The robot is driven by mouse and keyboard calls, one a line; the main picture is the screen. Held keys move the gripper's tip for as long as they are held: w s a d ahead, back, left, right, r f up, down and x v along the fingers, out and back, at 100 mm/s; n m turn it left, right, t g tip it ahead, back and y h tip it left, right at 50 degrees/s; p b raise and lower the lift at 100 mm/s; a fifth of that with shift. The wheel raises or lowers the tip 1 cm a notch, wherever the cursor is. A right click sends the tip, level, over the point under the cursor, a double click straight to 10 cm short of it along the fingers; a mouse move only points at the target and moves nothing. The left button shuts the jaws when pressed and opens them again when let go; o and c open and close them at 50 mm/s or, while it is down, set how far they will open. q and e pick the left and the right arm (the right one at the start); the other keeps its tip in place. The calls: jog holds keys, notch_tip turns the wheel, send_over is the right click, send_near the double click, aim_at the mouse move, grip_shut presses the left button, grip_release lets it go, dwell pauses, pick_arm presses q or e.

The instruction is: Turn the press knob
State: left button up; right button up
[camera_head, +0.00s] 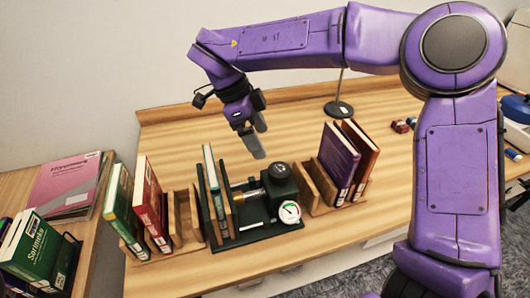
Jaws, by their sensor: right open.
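The dark green press (262,232) stands on the wooden table, with a round white gauge (290,212) at its front right. The black press knob (280,171) sits on top of the press's block, at its back right. A brass-coloured rod (249,195) runs from the block toward the left plate. Thin books (213,180) stand upright at the press's left side. My right gripper (252,142) hangs fingers down, above and to the left of the knob, apart from it. It is open and holds nothing. My left gripper is out of view.
A wooden rack with green and red books (148,198) stands left of the press. Another rack with purple and orange books (338,163) stands to its right. A thin stand with a round black base (339,109) is behind. The table's back left is clear.

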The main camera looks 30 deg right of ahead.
send_over(278, 168)
jog(key=a, duration=0.2)
notch_tip(278, 168, down, 4)
jog(key=shift+w+d+f, duration=0.1)
jog(key=shift+d+f, duration=0.05)
jog(key=shift+f, duration=0.1)
jog(key=f, duration=0.1)
jog(key=d+f, duration=0.1)
jog(key=f, duration=0.2)
jog(key=shift+w+d+f, duration=0.1)
jog(key=shift+d+f, duration=0.15)
jog(key=shift+s, duration=0.25)
jog(key=shift+w, duration=0.1)
jog(key=c, duration=1)
